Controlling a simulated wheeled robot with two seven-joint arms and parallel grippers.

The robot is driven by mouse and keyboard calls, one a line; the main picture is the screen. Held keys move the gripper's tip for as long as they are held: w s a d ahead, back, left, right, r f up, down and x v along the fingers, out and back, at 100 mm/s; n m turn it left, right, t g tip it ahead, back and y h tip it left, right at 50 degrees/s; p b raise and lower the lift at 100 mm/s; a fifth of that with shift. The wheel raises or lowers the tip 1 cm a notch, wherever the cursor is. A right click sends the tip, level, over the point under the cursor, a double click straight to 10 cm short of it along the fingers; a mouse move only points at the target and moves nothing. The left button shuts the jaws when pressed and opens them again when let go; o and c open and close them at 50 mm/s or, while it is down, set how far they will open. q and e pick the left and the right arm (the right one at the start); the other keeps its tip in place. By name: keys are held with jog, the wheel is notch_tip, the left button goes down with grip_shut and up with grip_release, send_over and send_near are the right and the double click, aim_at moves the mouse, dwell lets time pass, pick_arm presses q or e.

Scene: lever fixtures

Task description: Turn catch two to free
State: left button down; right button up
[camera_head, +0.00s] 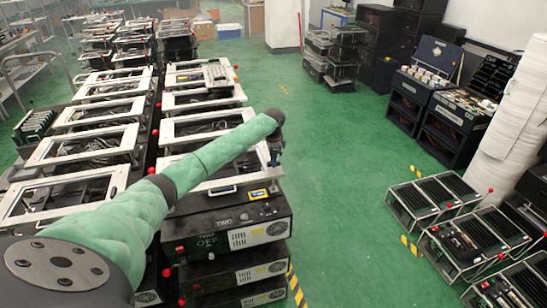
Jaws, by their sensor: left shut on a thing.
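A black-fronted box (236,236) near the middle carries white lettering that seems to read TWO, with smaller words below it that are hard to read. My left arm reaches across from the lower left. My left gripper (275,155) points down at the back right edge of this box's top frame. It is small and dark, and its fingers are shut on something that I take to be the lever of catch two. The lever itself is too small and hidden to make out, so its setting cannot be told. My right gripper is not in view.
Rows of white-framed boxes (88,144) fill the left side, with red knobs (167,272) between the rows. Low racks (434,196) with red knobs and dark cabinets (412,98) stand at the right. The green floor (335,170) between is clear.

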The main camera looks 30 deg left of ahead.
pick_arm(q)
jog(key=shift+n, duration=0.6)
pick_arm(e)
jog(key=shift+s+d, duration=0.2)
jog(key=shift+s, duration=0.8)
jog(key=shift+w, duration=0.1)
pick_arm(q)
jog(key=c, duration=1.4)
grip_release()
jog(key=shift+c, duration=0.2)
jog(key=shift+r, duration=0.1)
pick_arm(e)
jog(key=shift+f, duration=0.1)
